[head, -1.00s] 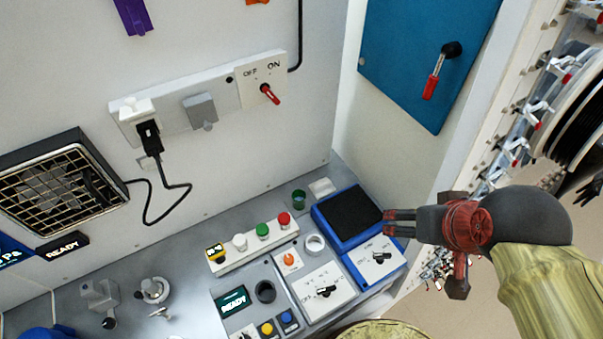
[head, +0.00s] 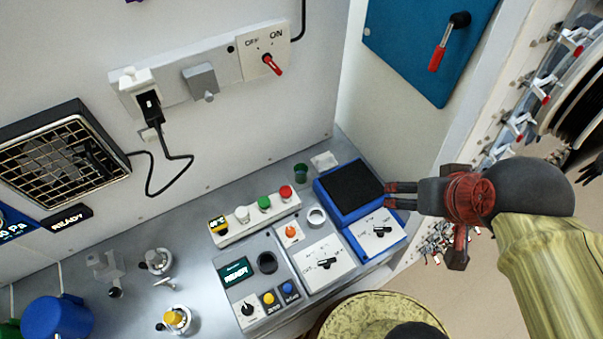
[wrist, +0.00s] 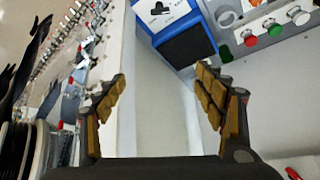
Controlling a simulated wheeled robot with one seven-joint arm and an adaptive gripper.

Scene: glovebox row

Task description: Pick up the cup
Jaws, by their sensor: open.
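Two things look cup-like. A blue vessel with a side handle (head: 57,318) stands on the bench at the lower left of the head view, cut by the frame edge. A small dark-green cup-shaped thing (head: 301,173) stands at the back of the bench, left of the blue device; it also shows in the wrist view (wrist: 226,54). I cannot tell which is the cup. My gripper (head: 389,195) is open and empty, by the right side of the blue device in the head view. In the wrist view its fingers (wrist: 162,76) are spread wide with nothing between them.
The blue device with a black pad (head: 352,188) is near my fingertips. A row of coloured buttons (head: 255,216) and control panels (head: 323,262) fill the bench middle. A yellow round thing (head: 345,308) is at the front. A cable reel (head: 580,85) stands right.

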